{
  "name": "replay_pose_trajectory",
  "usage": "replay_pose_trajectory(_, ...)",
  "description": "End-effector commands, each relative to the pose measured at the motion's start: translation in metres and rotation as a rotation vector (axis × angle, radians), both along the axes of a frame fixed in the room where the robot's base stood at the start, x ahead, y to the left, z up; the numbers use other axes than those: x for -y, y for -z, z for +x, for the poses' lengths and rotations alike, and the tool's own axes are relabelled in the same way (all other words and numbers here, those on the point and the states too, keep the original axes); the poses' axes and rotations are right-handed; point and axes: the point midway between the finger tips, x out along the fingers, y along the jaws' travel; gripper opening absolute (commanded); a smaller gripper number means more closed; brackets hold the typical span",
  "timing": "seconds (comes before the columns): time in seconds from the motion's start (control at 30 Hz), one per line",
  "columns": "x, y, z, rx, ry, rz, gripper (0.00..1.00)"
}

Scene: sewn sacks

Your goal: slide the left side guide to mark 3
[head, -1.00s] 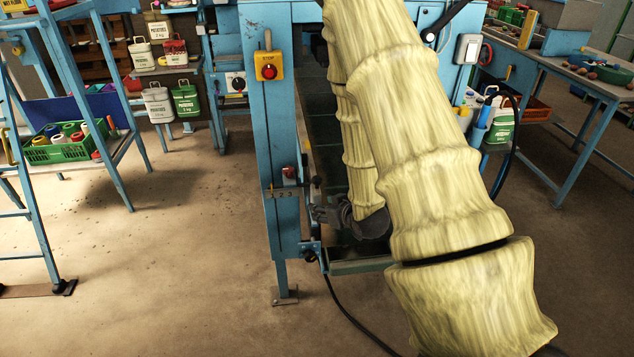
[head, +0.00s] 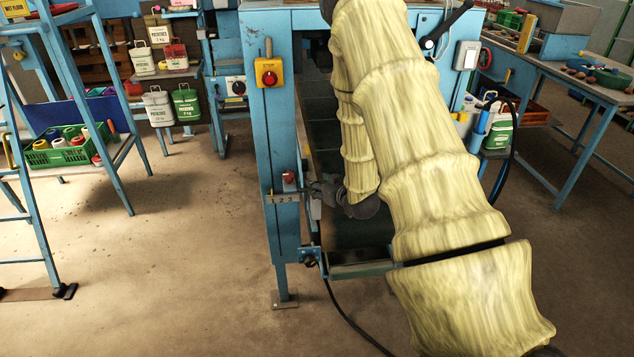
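The left side guide shows by its red knob (head: 289,177) on the inner face of the machine's left blue post. A small plate with marks (head: 282,198) sits just below the knob; a 2 and a 3 can be made out, and the knob stands above its right part. My gripper (head: 319,190) is right of the knob, close to it at about its height. Its dark fingers point left. I cannot tell whether they touch the guide or are open or shut. My pale-covered arm hides much of the belt and the machine's right side.
A yellow stop box (head: 269,72) with a red button is on the left post (head: 258,130). A dark belt (head: 322,135) runs between the posts. A black cable lies on the floor below.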

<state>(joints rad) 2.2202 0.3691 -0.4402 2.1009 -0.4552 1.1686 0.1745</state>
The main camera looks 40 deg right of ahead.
Motion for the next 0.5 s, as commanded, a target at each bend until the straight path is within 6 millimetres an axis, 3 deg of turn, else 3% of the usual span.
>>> replay_pose_trajectory(0.2, 0.003, 0.007, 0.017, -0.002, 0.0, -0.001, 0.46)
replay_pose_trajectory(0.5, 0.003, 0.009, 0.022, -0.001, 0.0, 0.0, 0.46)
